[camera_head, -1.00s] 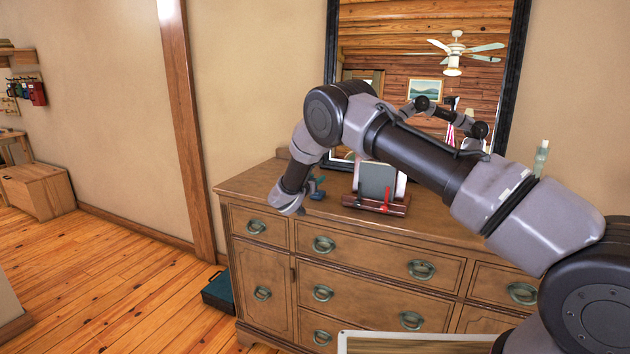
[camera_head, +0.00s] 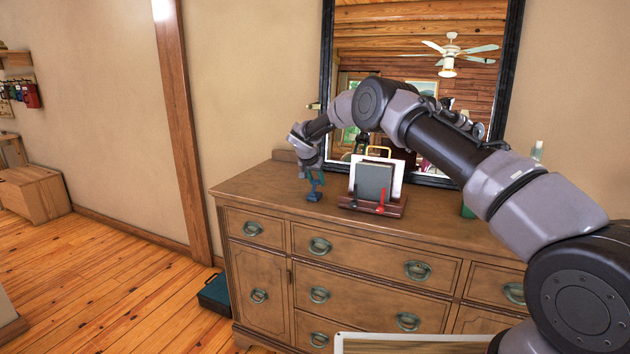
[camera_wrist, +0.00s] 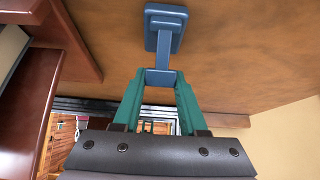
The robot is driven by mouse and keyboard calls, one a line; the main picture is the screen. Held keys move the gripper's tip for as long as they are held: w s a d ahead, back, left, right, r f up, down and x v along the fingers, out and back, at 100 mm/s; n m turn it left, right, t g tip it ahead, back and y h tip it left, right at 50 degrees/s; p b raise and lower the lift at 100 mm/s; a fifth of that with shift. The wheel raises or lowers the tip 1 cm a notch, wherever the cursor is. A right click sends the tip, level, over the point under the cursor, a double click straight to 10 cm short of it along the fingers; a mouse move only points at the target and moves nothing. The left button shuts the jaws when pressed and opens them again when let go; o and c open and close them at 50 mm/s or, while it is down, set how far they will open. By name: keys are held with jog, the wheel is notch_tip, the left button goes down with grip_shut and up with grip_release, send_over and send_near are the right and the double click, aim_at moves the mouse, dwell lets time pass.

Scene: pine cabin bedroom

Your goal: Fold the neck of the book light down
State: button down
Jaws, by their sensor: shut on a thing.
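The blue book light (camera_head: 314,196) stands on the left part of the dresser top. In the wrist view its blocky base (camera_wrist: 166,14) is at the top, with a narrow neck running toward my gripper. My gripper (camera_head: 315,176) is above the light, pointing down. In the wrist view its two teal fingers (camera_wrist: 160,78) are shut on the blue end piece of the neck. The neck looks raised from the base. Its exact angle is hard to tell.
A dark red wooden holder (camera_head: 360,207) with upright books (camera_head: 374,184) stands close to the right of the light. A black-framed mirror (camera_head: 326,60) is behind. The dresser top (camera_head: 255,185) is clear on the left.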

aim_at(314, 188)
jog(key=shift+w+d+f+g+y, duration=0.1)
jog(key=shift+w+f+g+y, duration=0.15)
jog(key=shift+g, duration=0.3)
jog(key=shift+w+f+g+y, duration=0.15)
jog(key=shift+f+g, duration=0.15)
jog(key=shift+g, duration=0.25)
jog(key=shift+f+g, duration=0.1)
jog(key=shift+g, duration=0.2)
jog(key=shift+c, duration=2.2)
grip_release()
jog(key=v, duration=1)
jog(key=shift+s+r, duration=0.15)
jog(key=shift+r, duration=0.2)
